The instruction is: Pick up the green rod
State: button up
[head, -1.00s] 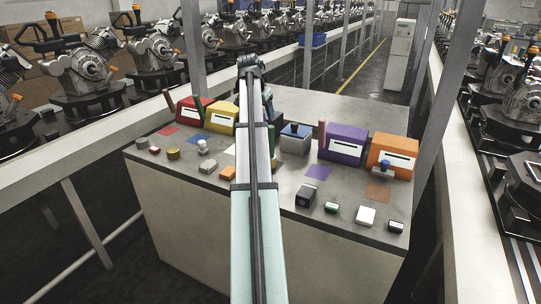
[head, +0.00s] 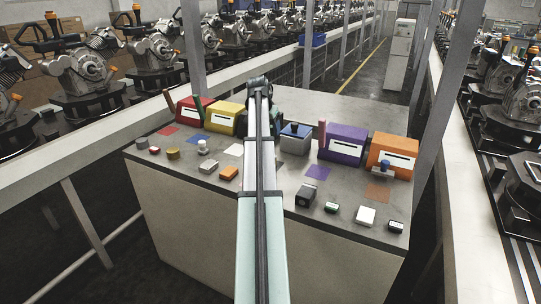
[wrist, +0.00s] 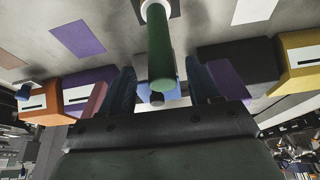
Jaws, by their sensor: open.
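The green rod (wrist: 160,50) shows in the wrist view, with its far end at a white ring and its near end between my fingers. My gripper (wrist: 160,70) is open, with one dark blue finger on each side of the rod. Gaps show between the rod and both fingers, so they look apart. In the head view my arm hides this rod and most of my gripper. A dark green upright piece (head: 200,110) stands by the red box; I cannot tell whether it is another rod.
Red (head: 184,112), yellow (head: 225,120), purple (head: 345,145) and orange (head: 391,157) boxes stand on the table (head: 330,105). A grey box with a blue top (head: 295,140) stands right of my arm. Several small blocks and buttons line the front. The table's back is clear.

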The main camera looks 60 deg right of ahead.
jog(key=x, duration=0.4)
jog(key=shift+w+d+f, duration=0.1)
jog(key=shift+d+f, duration=0.05)
jog(key=shift+f, duration=0.05)
grip_shut()
dwell(0.4)
